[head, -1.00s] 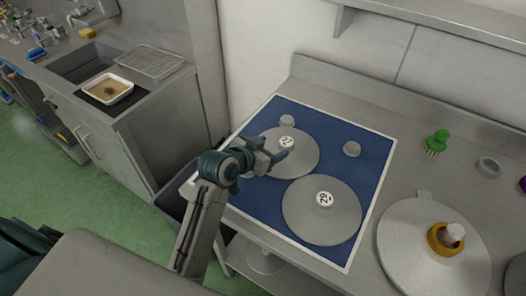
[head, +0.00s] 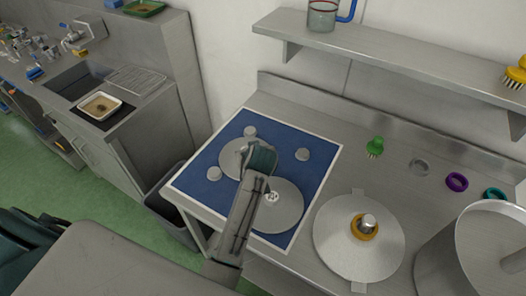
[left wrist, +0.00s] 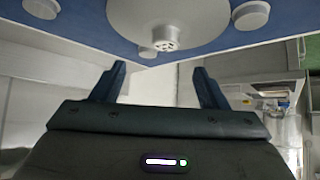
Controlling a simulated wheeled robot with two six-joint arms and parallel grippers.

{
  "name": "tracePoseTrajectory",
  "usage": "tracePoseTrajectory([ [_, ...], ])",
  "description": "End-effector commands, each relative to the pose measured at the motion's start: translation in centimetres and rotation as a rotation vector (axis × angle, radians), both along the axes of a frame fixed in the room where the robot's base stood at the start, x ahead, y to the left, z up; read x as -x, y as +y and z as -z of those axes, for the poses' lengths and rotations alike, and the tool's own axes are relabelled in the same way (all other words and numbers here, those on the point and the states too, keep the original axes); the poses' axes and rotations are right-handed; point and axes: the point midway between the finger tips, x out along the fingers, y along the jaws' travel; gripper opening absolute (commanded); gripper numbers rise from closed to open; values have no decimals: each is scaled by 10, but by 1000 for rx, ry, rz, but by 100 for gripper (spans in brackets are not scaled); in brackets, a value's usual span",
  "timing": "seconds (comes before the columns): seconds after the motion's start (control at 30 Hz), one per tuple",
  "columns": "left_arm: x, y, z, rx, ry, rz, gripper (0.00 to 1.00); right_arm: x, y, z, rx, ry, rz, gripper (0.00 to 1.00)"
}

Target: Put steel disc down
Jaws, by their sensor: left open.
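Two flat round grey steel discs lie on the white-edged blue mat (head: 203,178) on the steel bench: a back disc (head: 229,158) and a front disc (head: 287,210). The front disc's hub is partly covered by my left arm, and so is much of the back disc. My left gripper (left wrist: 158,78) is open, with nothing between its fingers. In the head view its fingers are hidden behind my own arm, over the discs. The left wrist view shows one disc (left wrist: 190,15) with a raised hub, beyond the fingertips and apart from them; I cannot tell which disc. My right gripper is not in view.
Several small grey knobs, one at the right (head: 302,154), stand on the mat. A shelf (head: 400,60) hangs above. A sink unit stands left.

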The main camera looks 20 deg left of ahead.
Motion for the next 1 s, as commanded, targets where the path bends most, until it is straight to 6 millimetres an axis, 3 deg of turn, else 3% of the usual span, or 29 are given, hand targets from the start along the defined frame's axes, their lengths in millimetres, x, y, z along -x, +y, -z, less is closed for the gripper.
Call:
tracePoseTrajectory([
  [0.03, 0, 1, -6, -6, 5, -25, 68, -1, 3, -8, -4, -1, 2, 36],
  [0.13, -1, 3, -4, -13, 5, -52, 68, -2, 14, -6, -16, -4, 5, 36],
  [0.37, -12, 11, 15, -14, 3, -54, 68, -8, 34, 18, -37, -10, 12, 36],
  [0.53, -25, 21, 32, -14, 3, -54, 68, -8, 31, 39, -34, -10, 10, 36],
  [0.83, -34, 29, 40, -13, 3, -52, 68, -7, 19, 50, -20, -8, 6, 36],
  [1.0, -41, 38, 52, -14, 1, -53, 68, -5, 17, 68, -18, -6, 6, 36],
])
